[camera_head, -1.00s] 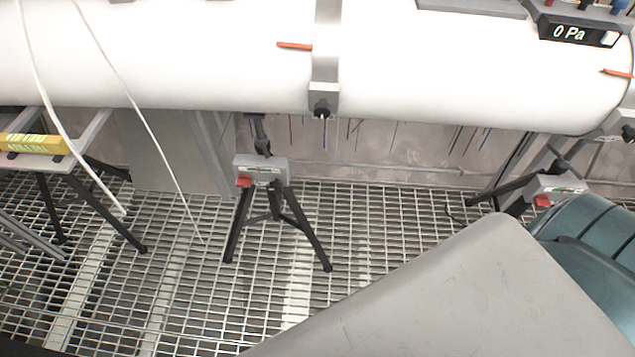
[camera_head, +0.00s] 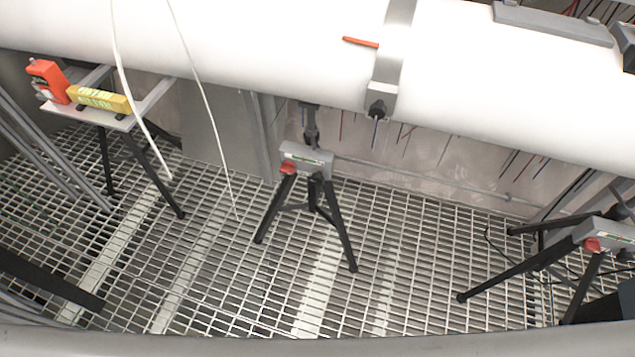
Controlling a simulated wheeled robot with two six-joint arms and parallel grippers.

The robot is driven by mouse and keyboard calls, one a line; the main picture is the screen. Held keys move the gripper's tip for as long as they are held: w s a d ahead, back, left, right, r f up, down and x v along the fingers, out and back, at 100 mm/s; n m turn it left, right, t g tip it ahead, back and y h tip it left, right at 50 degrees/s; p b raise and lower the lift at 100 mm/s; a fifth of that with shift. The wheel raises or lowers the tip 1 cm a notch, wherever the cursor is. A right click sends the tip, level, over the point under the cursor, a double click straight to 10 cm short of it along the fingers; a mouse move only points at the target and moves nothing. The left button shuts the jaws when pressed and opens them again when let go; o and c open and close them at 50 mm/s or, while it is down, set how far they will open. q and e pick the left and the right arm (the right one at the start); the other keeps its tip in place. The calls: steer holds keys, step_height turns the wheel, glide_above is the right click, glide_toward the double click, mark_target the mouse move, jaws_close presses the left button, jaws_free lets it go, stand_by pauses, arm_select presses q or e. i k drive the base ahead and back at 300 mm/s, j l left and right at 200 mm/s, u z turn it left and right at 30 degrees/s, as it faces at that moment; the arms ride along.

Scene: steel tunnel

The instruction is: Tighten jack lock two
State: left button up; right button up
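Two jack stands show under the white pipe (camera_head: 275,48). The middle jack (camera_head: 316,192) stands upright on black tripod legs, with a grey head and a red lock knob (camera_head: 287,168) on its left side. The right jack (camera_head: 612,236) has the same grey head and a red knob (camera_head: 592,244), and is partly cut off by the right edge. I cannot tell which one is jack lock two, nor whether either knob is tight. Neither of my grippers is in view.
A small stand (camera_head: 95,112) at the left holds a yellow box (camera_head: 100,99) and an orange device (camera_head: 48,80). White cables hang in front of the pipe. The grating floor (camera_head: 215,270) is mostly clear between the stands. A grey curved edge (camera_head: 300,345) crosses the bottom.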

mark_target(590, 244)
steer(key=z, duration=2.05)
